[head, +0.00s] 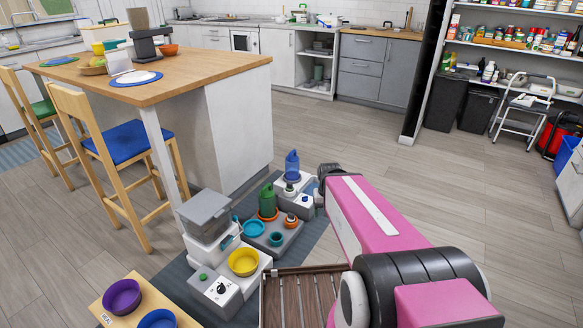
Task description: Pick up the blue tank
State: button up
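The blue tank (292,165) is a small upright bottle with a narrow top, seen in the head view near the middle of the floor area. It stands on a pale grey and white base unit (303,182) on the dark mat. My pink arm comes in from the lower right, and its dark far end is just right of the blue tank, with a small gap between them in the picture. My gripper's fingers do not show, so I cannot see what they hold.
A green tank (267,201) stands in front of the blue tank on a grey platform with bowls. A lidded grey container (206,213) and a yellow bowl (243,262) are nearer. A wooden island (190,68) stands behind left. The floor (410,180) at right is clear.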

aim_at(293, 160)
jog(key=u, duration=0.35)
jog(key=i+l+u, duration=0.15)
jog(key=u, duration=0.3)
jog(key=l+u, duration=0.45)
jog(key=i+l+u, duration=0.1)
jog(key=l+u, duration=0.15)
jog(key=u, duration=0.25)
jog(key=l+u, duration=0.3)
jog(key=u, duration=0.15)
jog(key=k+l+u, duration=0.1)
jog(key=l, duration=0.35)
jog(key=k+l+u, duration=0.1)
jog(key=l, duration=0.3)
jog(key=k+l+u, duration=0.15)
jog(key=l, duration=0.3)
jog(key=k+l+u, duration=0.1)
jog(key=l, duration=0.3)
jog(key=k+l+u, duration=0.1)
jog(key=l, duration=0.3)
jog(key=k+l+u, duration=0.1)
jog(key=l, duration=0.25)
jog(key=k+l, duration=0.2)
jog(key=l, duration=0.15)
jog(key=k+l, duration=0.15)
jog(key=l, duration=0.15)
jog(key=k+l, duration=0.2)
jog(key=l, duration=0.15)
